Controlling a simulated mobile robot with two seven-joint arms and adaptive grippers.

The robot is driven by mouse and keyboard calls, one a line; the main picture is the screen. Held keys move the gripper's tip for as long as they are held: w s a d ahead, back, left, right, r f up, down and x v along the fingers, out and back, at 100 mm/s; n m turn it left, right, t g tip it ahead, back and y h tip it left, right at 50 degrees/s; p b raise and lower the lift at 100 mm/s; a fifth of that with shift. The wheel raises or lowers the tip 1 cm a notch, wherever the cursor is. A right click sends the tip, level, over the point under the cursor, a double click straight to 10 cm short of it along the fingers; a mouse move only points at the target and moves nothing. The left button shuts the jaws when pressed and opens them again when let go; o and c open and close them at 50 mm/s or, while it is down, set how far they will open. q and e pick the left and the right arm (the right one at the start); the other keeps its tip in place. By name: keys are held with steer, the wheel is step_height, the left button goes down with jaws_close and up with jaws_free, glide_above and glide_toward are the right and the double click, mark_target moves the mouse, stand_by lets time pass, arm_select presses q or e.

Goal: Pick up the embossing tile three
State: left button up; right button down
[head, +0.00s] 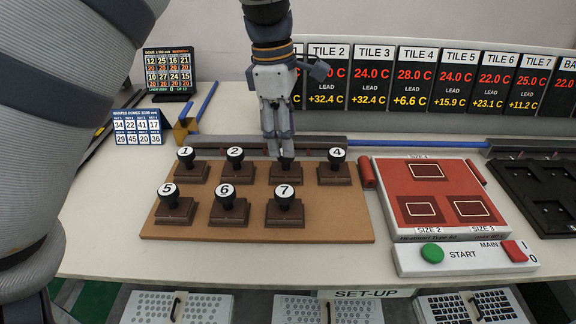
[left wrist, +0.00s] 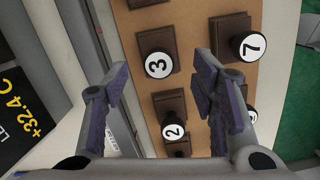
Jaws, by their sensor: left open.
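Embossing tile three (left wrist: 158,64) is a brown square block with a black knob and a white cap marked 3. In the left wrist view it stands ahead between my fingers, with space on both sides. In the head view my left gripper (head: 281,150) points down over it, open, hiding its number; part of its brown base (head: 298,173) shows. I cannot tell the exact height gap. Tile two (head: 235,155) and tile four (head: 336,157) stand on either side, with tile seven (head: 284,195) in front. My right gripper is not in view.
The tiles stand on a tan board (head: 335,225). Tiles one (head: 186,155), five (head: 169,192) and six (head: 226,193) fill its left part. A red plate (head: 430,185) with a start panel (head: 466,256) is at the right. A rail with a blue rod (head: 420,143) and temperature displays (head: 416,77) are behind.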

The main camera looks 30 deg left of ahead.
mark_target(286, 164)
arm_select(q)
step_height(286, 164, down, 5)
steer(key=shift+r, duration=0.1)
steer(key=shift+w, duration=0.1)
jaws_close()
